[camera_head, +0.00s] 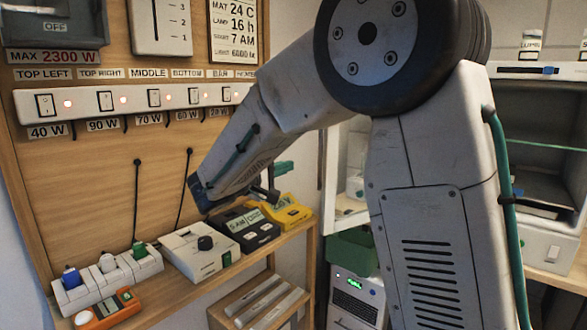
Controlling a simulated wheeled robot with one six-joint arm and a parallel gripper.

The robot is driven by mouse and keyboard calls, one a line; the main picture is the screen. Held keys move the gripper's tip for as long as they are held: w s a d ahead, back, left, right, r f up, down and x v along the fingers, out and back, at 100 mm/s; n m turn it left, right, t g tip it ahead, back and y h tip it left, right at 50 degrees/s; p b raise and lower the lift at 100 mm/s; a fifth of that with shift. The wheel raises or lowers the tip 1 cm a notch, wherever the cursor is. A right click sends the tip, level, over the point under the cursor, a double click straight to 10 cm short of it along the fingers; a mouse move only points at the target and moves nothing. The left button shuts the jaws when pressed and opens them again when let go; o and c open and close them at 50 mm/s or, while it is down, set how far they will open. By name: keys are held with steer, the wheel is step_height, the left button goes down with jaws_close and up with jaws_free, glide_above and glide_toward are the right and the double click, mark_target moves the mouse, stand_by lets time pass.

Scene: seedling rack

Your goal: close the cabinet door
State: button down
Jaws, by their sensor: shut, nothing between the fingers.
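The cabinet (543,238) is the pale unit at the right, with a dark, open interior and a glass shelf inside. A white upright frame (328,165) shows left of my arm, with a small pale object behind it. It may be the cabinet door standing open, but my arm covers much of this area and I cannot see the hinge. My gripper (279,179) is small and partly hidden beyond my forearm, above the wooden shelf and left of the white frame. It appears shut and empty, apart from the frame in the picture.
A wooden shelf (180,290) holds a white device (200,250), a black device (247,229), a yellow device (288,211), a power strip (107,279) and an orange meter (106,309). A switch panel (130,101) is on the board behind. A green box (351,252) stands below the frame.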

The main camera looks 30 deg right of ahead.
steer(key=s+d, duration=0.1)
steer(key=d, duration=0.6)
steer(key=shift+s+d, duration=0.35)
steer(key=shift+a, duration=0.1)
